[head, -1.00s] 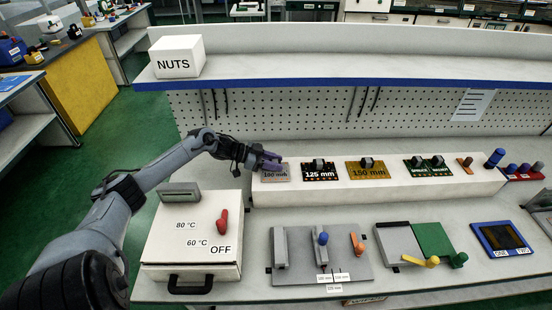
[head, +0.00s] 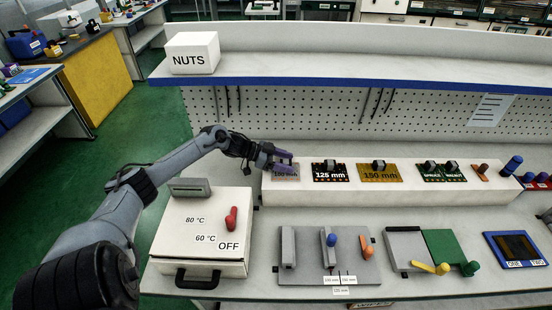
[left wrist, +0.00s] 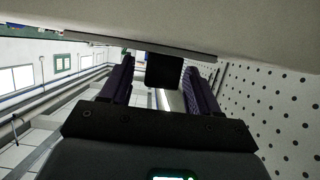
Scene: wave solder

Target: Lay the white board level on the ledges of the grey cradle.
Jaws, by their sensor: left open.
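The white board (head: 286,177), marked 100 mm, lies at the left end of the white raised block. My left gripper (head: 284,160) is at this board and hides part of it. In the left wrist view, its purple fingers (left wrist: 160,80) stand apart on either side of a dark block (left wrist: 165,72); I cannot tell whether they touch it. The grey cradle (head: 350,275) is on the bench in front, with upright grey ledges, a blue knob and an orange lever. No board lies on it. My right gripper is not in view.
The raised block (head: 390,192) also carries a black 125 mm board (head: 330,173), a yellow 150 mm board (head: 380,173) and a green board (head: 442,173). The OFF box (head: 200,235) stands left of the cradle. A grey and green fixture (head: 432,250) stands right of it.

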